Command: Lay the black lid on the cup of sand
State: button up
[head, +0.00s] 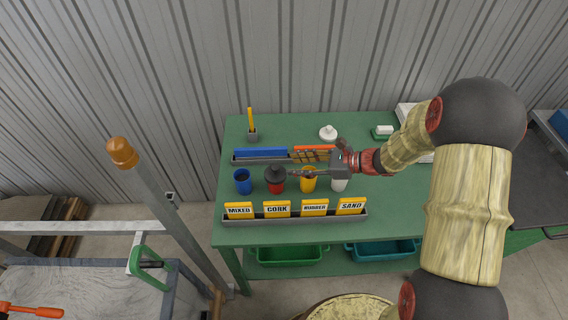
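The black lid (276,173) is at the mouth of the red cup (276,187), behind the CORK card. I cannot tell if it rests on the rim or is held just above it.
A blue cup (243,181) and a yellow cup (308,181) stand in the same row on the green table (420,215). The card rack (295,214) runs along the front. Behind are a tool tray (262,157), a pencil holder (252,135) and a white lidded pot (328,132).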

jog(key=v, duration=0.5)
jog(key=s+a+r+n+g+h, duration=0.3)
jog(key=s+r+n+g+h, duration=0.15)
jog(key=s+r+n, duration=0.75)
jog(key=s+d+r+n+t+h, duration=0.5)
jog(key=s+d+r+n+h, duration=0.2)
jog(key=s+n, duration=0.3)
jog(key=s+d+h, duration=0.1)
jog(key=s, duration=0.1)
jog(key=shift+s+d+r, duration=0.2)
jog(key=shift+s+d, duration=0.05)
jog(key=shift+d, duration=0.05)
jog(key=shift+f+t, duration=0.1)
jog(key=shift+t, duration=0.15)
